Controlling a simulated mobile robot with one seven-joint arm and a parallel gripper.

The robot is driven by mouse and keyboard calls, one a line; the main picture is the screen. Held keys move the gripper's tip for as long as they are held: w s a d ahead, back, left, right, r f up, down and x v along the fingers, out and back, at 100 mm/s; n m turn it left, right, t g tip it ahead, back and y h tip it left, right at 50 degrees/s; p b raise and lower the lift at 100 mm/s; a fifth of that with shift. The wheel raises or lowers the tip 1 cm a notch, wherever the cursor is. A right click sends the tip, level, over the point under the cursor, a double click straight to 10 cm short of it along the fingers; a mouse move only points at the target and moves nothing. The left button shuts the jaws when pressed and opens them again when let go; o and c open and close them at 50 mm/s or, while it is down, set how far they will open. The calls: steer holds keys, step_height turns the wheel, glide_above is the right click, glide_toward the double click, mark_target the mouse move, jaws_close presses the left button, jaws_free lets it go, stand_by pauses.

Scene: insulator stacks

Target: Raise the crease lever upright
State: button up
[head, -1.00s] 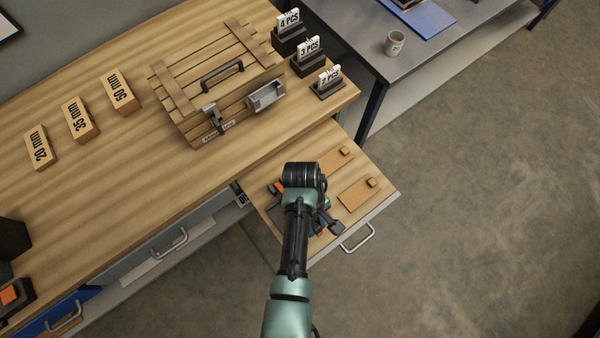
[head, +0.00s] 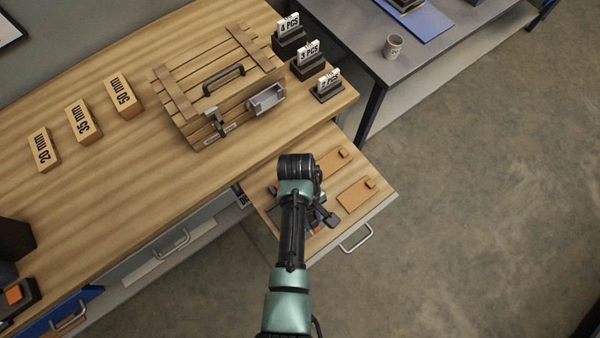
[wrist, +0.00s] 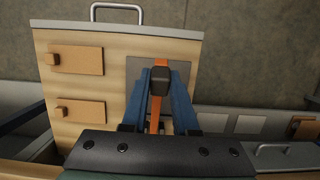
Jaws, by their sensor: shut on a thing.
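The crease lever is an orange bar (wrist: 155,115) with a black block-shaped knob (wrist: 161,82) at its end, in the middle of the wrist view. My gripper (wrist: 161,76) has two blue fingers that close in on the knob from both sides. It is shut on the lever at the knob. In the head view my gripper (head: 320,215) is low over the pulled-out wooden board, mostly behind my wrist. Little of the lever shows there, and its exact tilt cannot be told. Its hinge end is hidden.
The pulled-out board (head: 355,218) carries two flat tan plates (head: 353,195) with small blocks and has a metal handle (head: 357,238). A slatted wooden case (head: 195,105) stands on the bench behind. Labelled blocks (head: 83,121) lie left. Open floor is at right.

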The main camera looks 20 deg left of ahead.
steer(key=shift+w+r, duration=0.1)
steer(key=shift+r, duration=0.05)
steer(key=shift+w+a+r+p, duration=0.4)
steer(key=shift+a+r+p, duration=0.2)
steer(key=shift+r, duration=0.2)
steer(key=shift+a+r, duration=0.1)
steer(key=shift+a, duration=0.05)
steer(key=shift+w+a+r, duration=0.55)
steer(key=shift+a+r, duration=0.05)
steer(key=shift+r, duration=0.05)
steer(key=shift+w+a+r, duration=0.1)
steer(key=shift+a+r, duration=0.1)
steer(key=shift+a, duration=0.05)
steer(key=shift+w+a+r+p, duration=0.3)
steer(key=shift+w+a+r, duration=0.4)
steer(key=shift+a, duration=0.2)
